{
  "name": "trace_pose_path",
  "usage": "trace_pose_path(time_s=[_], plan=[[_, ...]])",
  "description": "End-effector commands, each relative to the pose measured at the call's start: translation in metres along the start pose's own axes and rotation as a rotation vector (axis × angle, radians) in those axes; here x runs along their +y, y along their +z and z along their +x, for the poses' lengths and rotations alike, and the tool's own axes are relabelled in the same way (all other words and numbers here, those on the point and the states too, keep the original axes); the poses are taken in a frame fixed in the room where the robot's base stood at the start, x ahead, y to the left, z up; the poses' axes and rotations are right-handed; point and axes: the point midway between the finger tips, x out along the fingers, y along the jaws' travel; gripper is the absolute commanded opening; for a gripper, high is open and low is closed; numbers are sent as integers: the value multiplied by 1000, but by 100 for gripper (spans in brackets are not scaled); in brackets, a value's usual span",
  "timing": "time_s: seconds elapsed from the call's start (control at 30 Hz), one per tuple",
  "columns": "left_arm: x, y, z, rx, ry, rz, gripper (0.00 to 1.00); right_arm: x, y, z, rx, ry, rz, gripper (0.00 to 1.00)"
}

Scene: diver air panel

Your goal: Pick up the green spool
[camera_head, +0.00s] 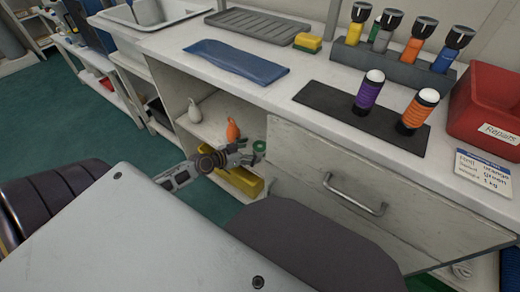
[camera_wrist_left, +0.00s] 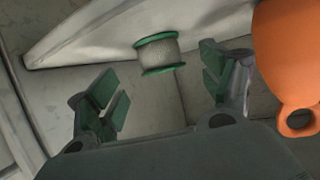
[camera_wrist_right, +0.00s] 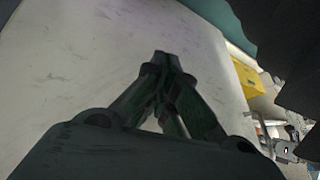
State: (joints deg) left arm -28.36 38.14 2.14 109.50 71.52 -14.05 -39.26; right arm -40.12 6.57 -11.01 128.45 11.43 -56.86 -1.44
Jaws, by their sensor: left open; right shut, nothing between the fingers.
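The green spool (camera_wrist_left: 158,54) has green rims and a pale wound middle. In the left wrist view it lies just beyond and between the open fingers of my left gripper (camera_wrist_left: 165,95), apart from them. In the head view the green spool (camera_head: 259,146) shows small at the shelf opening, right by the tips of my left gripper (camera_head: 242,152), which partly hide it. My right gripper (camera_wrist_right: 165,85) is shut and empty in front of a pale surface in the right wrist view. I do not make it out in the head view.
An orange bottle-shaped object (camera_head: 233,131) stands close by the left gripper, on the shelf beside a white one (camera_head: 194,111). A yellow object (camera_head: 238,180) lies below. A drawer front (camera_head: 330,185) with a metal handle borders the opening on the right.

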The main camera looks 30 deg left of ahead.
Motion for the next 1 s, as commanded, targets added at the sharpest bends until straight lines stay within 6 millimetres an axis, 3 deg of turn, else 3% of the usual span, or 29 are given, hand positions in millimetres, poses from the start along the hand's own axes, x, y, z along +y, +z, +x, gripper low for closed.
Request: trace_pose_path(time_s=[0.47, 1.0], plan=[[0, 0, 5, 0, -1, -1, 80, 1, 2, 0, 1, 0, -3, 0], [-2, -3, 41, 1, -1, 0, 80, 2, 8, 15, 37, -11, 14, 0]])
